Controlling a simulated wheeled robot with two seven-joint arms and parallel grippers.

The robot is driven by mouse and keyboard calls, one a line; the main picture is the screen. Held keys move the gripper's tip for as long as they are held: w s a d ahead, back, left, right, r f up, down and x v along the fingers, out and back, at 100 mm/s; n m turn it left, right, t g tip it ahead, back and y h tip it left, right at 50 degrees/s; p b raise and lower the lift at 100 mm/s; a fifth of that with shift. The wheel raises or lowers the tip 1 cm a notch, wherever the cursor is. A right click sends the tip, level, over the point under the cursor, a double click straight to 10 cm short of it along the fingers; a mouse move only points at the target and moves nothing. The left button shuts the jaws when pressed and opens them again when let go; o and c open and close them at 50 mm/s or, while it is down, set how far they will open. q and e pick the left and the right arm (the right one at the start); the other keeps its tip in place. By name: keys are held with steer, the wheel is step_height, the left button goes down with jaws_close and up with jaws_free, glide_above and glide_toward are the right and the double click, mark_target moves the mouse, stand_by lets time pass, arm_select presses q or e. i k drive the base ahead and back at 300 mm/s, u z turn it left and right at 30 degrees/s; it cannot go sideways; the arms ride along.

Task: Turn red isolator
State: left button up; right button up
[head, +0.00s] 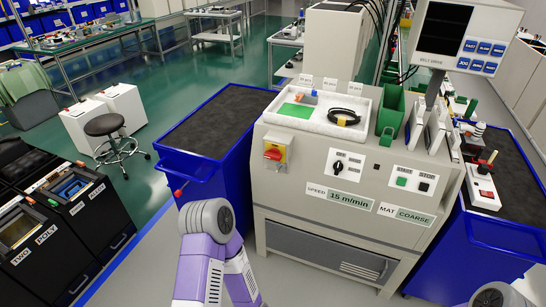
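The red isolator (273,154) is a red rotary knob on a yellow plate, on the upper left of the grey machine's front (300,190). Its handle appears to lie roughly crosswise, but it is too small to be sure. My purple and white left arm shows below and left of the isolator, apart from it; its gripper is out of sight. Only a small part of my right arm shows at the bottom right edge, and its gripper is out of sight too.
A black selector knob (339,165) and green and black buttons (402,182) sit right of the isolator. Blue carts with dark tops stand left (205,175) and right (480,240) of the machine. A white tray (370,131) lies on top. A monitor (465,35) stands above right.

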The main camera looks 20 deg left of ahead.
mark_target(274, 155)
steer(key=u, duration=2.35)
steer(key=i, duration=1.9)
steer(key=z, duration=1.25)
